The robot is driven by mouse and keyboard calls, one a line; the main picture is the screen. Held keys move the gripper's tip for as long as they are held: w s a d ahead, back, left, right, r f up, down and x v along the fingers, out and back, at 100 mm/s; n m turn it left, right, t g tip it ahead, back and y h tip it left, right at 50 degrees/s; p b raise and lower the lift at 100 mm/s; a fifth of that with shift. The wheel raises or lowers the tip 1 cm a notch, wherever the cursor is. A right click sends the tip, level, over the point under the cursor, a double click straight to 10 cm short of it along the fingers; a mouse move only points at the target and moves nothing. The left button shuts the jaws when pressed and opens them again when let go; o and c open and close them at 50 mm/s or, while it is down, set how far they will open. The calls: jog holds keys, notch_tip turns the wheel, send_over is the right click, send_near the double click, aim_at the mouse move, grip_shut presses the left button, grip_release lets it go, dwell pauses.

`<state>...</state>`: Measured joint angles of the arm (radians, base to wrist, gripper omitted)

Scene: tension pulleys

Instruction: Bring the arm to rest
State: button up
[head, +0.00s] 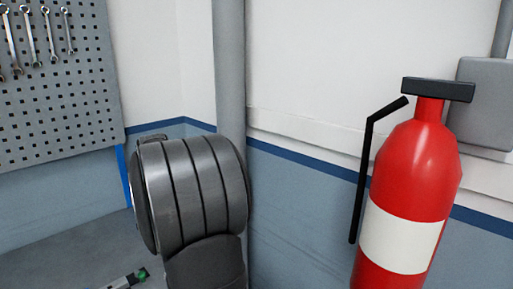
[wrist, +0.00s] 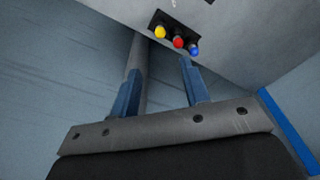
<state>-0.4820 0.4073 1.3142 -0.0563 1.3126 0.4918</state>
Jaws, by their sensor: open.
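My gripper (wrist: 160,66) shows in the wrist view with its two blue fingers apart. Nothing is between the fingers, so it is open and empty. Past the fingertips a grey panel (wrist: 235,40) carries a dark slot with yellow, red and blue round pieces. Its distance from the fingers is hard to tell. In the head view a thick dark ribbed part of my arm stands in front of the wall corner. My gripper does not show clearly in the head view.
A red fire extinguisher (head: 412,165) with a white band stands at the right. A pegboard (head: 60,105) with several wrenches hangs at the left. A grey vertical pipe (head: 230,75) runs by the corner. A small item with a green end (head: 137,277) shows at the bottom edge.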

jog(key=f, duration=0.5)
jog(key=w+f, duration=0.1)
jog(key=f, duration=0.9)
jog(key=shift+w+f, duration=0.3)
jog(key=shift+w, duration=0.1)
notch_tip(320, 180, up, 3)
jog(key=shift+f, duration=0.15)
jog(key=shift+r, duration=0.65)
jog(key=shift+o, duration=0.2)
